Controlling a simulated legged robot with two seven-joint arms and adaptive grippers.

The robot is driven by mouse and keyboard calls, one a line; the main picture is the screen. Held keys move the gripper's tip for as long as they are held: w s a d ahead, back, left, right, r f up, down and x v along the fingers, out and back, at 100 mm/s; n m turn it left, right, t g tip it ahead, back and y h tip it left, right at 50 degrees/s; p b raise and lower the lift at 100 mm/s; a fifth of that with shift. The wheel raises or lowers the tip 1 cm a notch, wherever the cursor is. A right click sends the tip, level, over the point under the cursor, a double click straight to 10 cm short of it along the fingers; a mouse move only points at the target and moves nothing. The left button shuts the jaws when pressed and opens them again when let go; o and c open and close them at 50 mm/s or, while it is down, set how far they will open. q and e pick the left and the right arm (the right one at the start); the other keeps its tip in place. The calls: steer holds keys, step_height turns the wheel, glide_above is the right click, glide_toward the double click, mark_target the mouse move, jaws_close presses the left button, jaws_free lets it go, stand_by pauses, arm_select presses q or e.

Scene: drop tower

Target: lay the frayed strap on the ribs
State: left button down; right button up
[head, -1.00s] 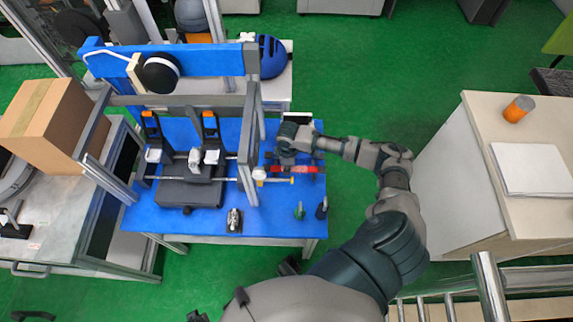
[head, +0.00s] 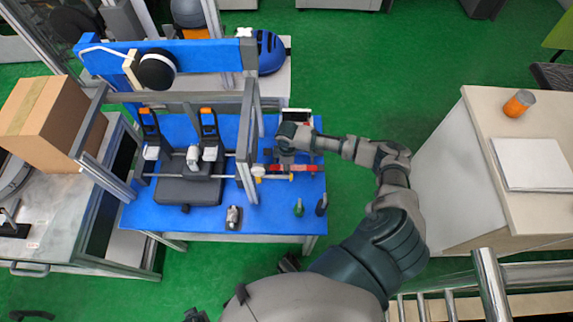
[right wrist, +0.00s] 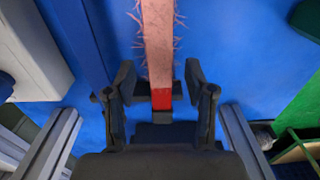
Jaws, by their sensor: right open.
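The frayed strap (right wrist: 158,40), pale pink-beige with loose fibres along both edges and a red band at its near end, runs away from me over a blue surface in the right wrist view. My right gripper (right wrist: 160,85) is open, with a finger on each side of the strap near the red band and gaps between. In the head view the right gripper (head: 286,152) is over the right part of the blue table, beside a red piece (head: 294,169). I cannot tell which parts are the ribs. My left gripper is out of view.
The blue table (head: 275,215) carries a grey frame (head: 247,140) and a black carriage (head: 188,190) with orange-topped uprights. Two small bottles, one green (head: 298,207), stand at its front right. A cardboard box (head: 45,120) is at left, a pale cabinet (head: 455,180) at right.

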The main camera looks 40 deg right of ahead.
step_height(320, 180, up, 12)
steer(key=shift+d, duration=0.15)
stand_by(0.3)
steer(key=shift+f, duration=0.1)
stand_by(0.3)
